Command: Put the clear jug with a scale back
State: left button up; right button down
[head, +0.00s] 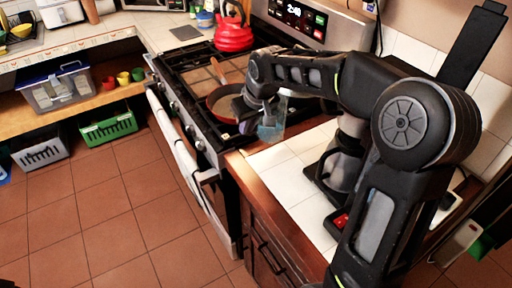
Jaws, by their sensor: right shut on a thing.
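My right gripper (264,112) reaches in from the right over the near edge of the stove. It is shut on the clear jug (272,130), a see-through bluish vessel held below the fingers. The jug hangs near the corner between the stove and the white tiled counter (281,160). Its scale marks are too small to make out, and my gripper hides its upper part. My left gripper is not in view.
A dark coffee maker (340,168) stands on the counter, partly behind my arm. The counter's left front is clear.

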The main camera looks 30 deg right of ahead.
aim_at(248, 136)
jog(key=shift+f, duration=1.95)
jog(key=shift+f+p, duration=0.5)
jog(key=shift+f, duration=1.35)
jog(key=shift+f, duration=0.1)
jog(key=c, duration=1.5)
grip_release()
